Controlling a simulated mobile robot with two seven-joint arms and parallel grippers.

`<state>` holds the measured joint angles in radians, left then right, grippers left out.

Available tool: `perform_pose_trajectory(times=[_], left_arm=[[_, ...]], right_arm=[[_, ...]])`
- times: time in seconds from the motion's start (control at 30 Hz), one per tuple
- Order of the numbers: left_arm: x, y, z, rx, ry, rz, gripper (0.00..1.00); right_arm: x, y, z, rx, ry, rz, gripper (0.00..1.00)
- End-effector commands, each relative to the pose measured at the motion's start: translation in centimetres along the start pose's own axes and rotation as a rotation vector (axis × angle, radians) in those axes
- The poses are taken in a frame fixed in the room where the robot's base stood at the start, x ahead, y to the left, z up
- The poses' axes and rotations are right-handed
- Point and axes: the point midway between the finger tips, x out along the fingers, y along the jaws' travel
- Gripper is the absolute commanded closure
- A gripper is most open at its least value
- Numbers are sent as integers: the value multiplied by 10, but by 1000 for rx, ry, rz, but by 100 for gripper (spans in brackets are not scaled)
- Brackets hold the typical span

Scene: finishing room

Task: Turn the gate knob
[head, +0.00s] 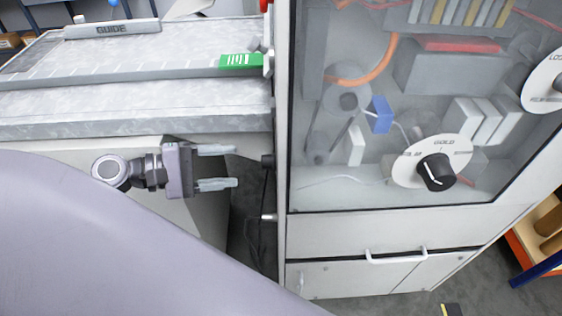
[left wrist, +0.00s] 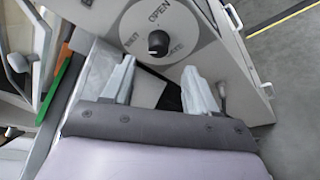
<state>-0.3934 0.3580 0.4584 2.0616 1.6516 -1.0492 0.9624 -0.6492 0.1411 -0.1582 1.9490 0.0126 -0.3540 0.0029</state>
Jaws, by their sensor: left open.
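The gate knob is a round black knob (left wrist: 158,42) on a white dial plate (left wrist: 182,25) lettered OPEN and GATE in the left wrist view. In the head view a small black knob (head: 267,160), seen edge-on at the cabinet's left side, appears to be the same one; its dial face is hidden there. My left gripper (head: 233,167) is open and empty, pointing right toward that knob with a gap between. In the left wrist view its fingers (left wrist: 160,66) are spread, with the knob beyond and between the tips. My right gripper is not in view.
The cabinet front has a glass window, another black knob (head: 436,171) on a GOLD dial, a partly cut-off dial (head: 546,82) and a white handle (head: 396,256). A grey bench (head: 130,110) with a GUIDE bar (head: 112,28) stands above left of my gripper. A green label (head: 240,61) lies near the cabinet.

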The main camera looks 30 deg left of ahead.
Motion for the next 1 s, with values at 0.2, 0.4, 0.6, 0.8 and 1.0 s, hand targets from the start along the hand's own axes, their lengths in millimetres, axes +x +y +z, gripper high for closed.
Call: perform_pose_trajectory(times=[0.2,0.4,0.6,0.8,1.0], left_arm=[[17,4,3,-13,-13,7,42],[49,4,3,-10,-11,7,42],[67,3,2,-11,-8,6,42],[70,2,2,-9,-7,5,42],[70,2,2,-9,-7,5,74]], right_arm=[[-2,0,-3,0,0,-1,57],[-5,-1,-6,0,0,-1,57],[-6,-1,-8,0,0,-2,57],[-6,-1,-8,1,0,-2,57],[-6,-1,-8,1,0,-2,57]])
